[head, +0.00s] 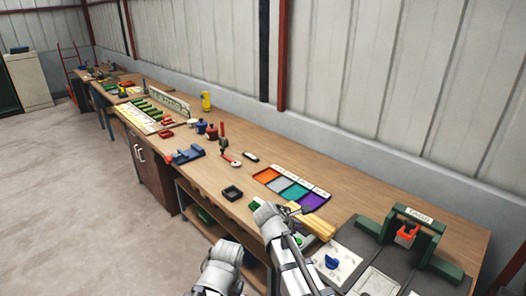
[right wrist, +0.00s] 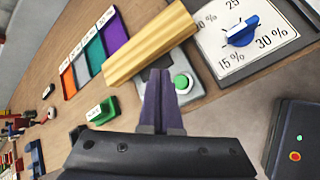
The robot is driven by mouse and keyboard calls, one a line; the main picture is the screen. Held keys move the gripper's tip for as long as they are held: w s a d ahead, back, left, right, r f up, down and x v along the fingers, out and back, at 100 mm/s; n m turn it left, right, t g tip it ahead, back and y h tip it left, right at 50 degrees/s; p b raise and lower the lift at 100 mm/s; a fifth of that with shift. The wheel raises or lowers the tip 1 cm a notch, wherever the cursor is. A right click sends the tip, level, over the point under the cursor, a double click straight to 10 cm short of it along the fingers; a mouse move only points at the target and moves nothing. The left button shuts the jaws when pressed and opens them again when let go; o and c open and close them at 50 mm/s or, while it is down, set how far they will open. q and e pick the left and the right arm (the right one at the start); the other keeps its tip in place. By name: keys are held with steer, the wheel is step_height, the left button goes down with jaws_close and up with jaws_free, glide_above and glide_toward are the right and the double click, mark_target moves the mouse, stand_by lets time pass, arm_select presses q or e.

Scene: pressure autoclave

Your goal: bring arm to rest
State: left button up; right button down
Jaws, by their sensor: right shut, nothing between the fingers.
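My right gripper (head: 302,209) is over the workbench (head: 237,172), near its front edge. In the right wrist view its two dark fingers (right wrist: 163,98) lie together, shut with nothing between them. A ridged yellow block (head: 318,226) shows just beyond the fingertips; it also shows in the right wrist view (right wrist: 150,45). I cannot tell whether the fingers touch it. A green button (right wrist: 182,83) is close beside the fingertips. My left arm (head: 222,270) shows at the bottom of the head view, but its gripper is out of view.
A dial panel with a blue knob (head: 332,262) lies to the right. A green frame with a red part (head: 407,235) stands farther right. The wall (head: 350,75) runs behind the bench.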

steer(key=s+a+f+m+g+y, duration=0.2)
steer(key=s+a+m, duration=0.4)
steer(key=s, duration=0.5)
steer(key=s+a+f+m+g+y, duration=0.3)
steer(key=s+a+m, duration=0.3)
steer(key=s, duration=0.6)
steer(key=shift+f+m+g, duration=0.65)
steer(key=shift+m+g, duration=0.05)
steer(key=shift+m, duration=0.1)
steer(key=shift+s, duration=0.1)
